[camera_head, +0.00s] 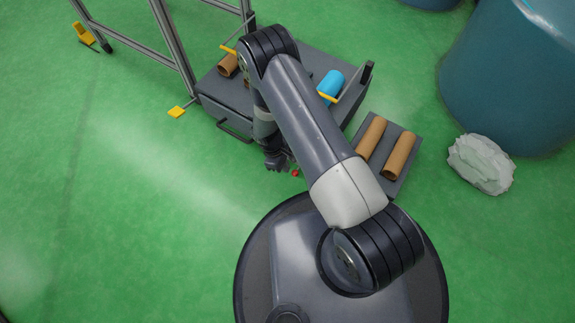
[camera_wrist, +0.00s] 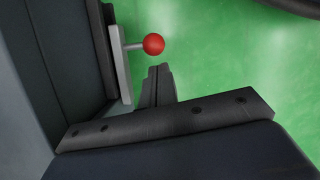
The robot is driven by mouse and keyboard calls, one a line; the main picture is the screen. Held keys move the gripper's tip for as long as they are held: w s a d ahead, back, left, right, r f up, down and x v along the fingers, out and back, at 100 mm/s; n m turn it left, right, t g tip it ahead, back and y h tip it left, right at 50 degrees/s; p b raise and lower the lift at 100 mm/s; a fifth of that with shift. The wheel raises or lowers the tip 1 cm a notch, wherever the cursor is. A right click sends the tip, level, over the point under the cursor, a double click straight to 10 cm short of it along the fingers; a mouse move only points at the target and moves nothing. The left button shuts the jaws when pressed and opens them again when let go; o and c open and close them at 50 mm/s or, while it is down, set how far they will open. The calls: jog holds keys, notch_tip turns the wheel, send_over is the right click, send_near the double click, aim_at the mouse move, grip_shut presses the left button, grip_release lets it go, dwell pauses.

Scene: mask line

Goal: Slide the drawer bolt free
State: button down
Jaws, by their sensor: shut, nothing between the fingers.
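The bolt's red ball knob (camera_wrist: 153,44) sits on a short stem out from a light grey plate (camera_wrist: 119,65) on the dark drawer front in the wrist view. In the head view the knob (camera_head: 295,173) is a small red dot just right of my gripper (camera_head: 277,163). My gripper (camera_wrist: 158,72) is shut and empty. In the wrist view its fingertips lie just below the knob, with a small gap between them. The grey drawer cabinet (camera_head: 223,92) is partly hidden behind my arm; its dark handle (camera_head: 234,132) shows at the left of its front.
A grey tray (camera_head: 402,177) with brown tubes stands to the right. A crumpled white lump (camera_head: 481,165) and a large teal bin (camera_head: 510,80) are farther right.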

aim_at(296, 175)
jog(key=shift+s+d, duration=0.1)
jog(key=shift+d, duration=0.15)
jog(key=shift+s+d, duration=1.05)
jog(key=shift+d, duration=0.2)
jog(key=shift+s, duration=0.1)
